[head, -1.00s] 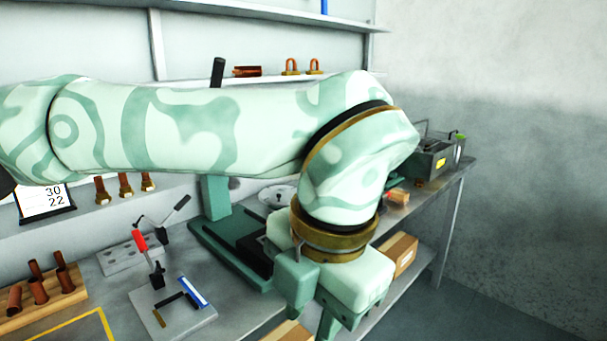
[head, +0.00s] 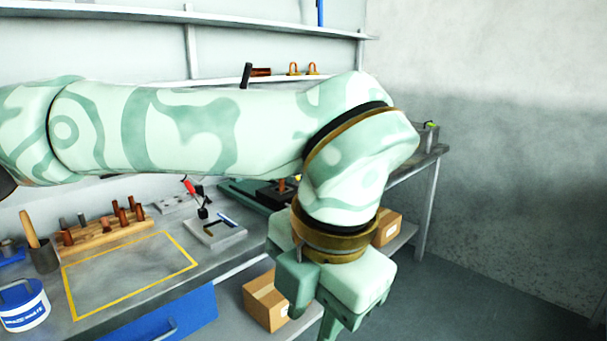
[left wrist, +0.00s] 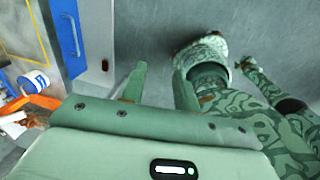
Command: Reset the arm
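My left arm (head: 190,130) reaches across the head view from the left and bends down at the wrist. My left gripper (head: 318,308) hangs below it, in front of the bench and over open floor. In the left wrist view its two fingers (left wrist: 158,88) stand apart with nothing between them. A patterned limb of mine runs at the right of the left wrist view; its small end (left wrist: 243,64) may be my right gripper, too small to read. The head view does not show my right arm.
The bench carries a yellow-outlined area (head: 130,275), a wooden rack with copper pieces (head: 100,232), a fixture plate (head: 216,232) and a white-blue tub (head: 22,305). A cardboard box (head: 268,300) sits below. A blue drawer (head: 165,318) is under the bench. Floor at right is clear.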

